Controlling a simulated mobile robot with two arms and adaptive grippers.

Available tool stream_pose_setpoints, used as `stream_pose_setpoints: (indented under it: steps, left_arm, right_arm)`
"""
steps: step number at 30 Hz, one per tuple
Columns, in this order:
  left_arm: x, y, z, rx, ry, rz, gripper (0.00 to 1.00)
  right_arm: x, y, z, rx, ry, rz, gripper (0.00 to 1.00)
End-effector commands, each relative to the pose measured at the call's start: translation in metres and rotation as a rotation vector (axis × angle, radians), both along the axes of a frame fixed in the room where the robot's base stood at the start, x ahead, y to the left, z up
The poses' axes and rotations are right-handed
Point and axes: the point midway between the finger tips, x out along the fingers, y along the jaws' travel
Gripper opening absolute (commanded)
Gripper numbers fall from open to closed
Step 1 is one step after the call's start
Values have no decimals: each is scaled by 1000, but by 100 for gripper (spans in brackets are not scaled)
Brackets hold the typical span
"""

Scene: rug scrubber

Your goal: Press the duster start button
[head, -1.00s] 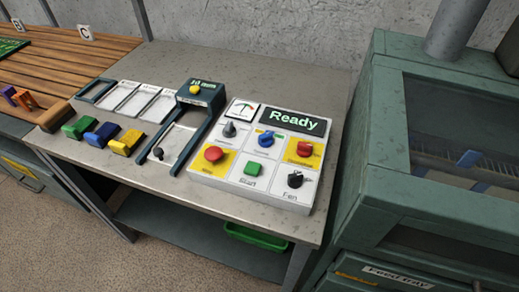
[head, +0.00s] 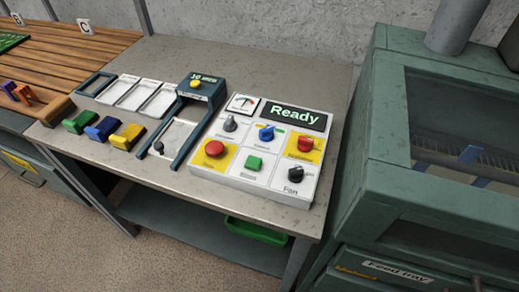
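A white control panel (head: 232,185) lies on the grey metal table, with a dark display (head: 294,115) reading "Ready". Above are a grey knob (head: 230,124), a blue knob (head: 266,133) and a red knob (head: 305,144) on yellow. Neither of my grippers shows in the head view.
A green machine cabinet (head: 400,175) with a window stands close on the right. Green, blue and yellow blocks (head: 101,128), trays (head: 130,93) and a dark frame device (head: 201,87) lie left of the panel. A green bin (head: 256,232) is below.

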Motion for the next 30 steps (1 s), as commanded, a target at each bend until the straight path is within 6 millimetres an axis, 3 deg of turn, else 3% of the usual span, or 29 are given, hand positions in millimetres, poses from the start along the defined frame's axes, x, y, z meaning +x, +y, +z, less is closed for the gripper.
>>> stream_pose_setpoints:
  steps: [1,6,30]
  left_arm:
    - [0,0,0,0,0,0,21]
    - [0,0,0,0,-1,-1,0]
    - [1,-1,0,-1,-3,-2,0]
  right_arm:
    - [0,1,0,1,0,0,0]
    - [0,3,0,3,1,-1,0]
    - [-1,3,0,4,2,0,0]
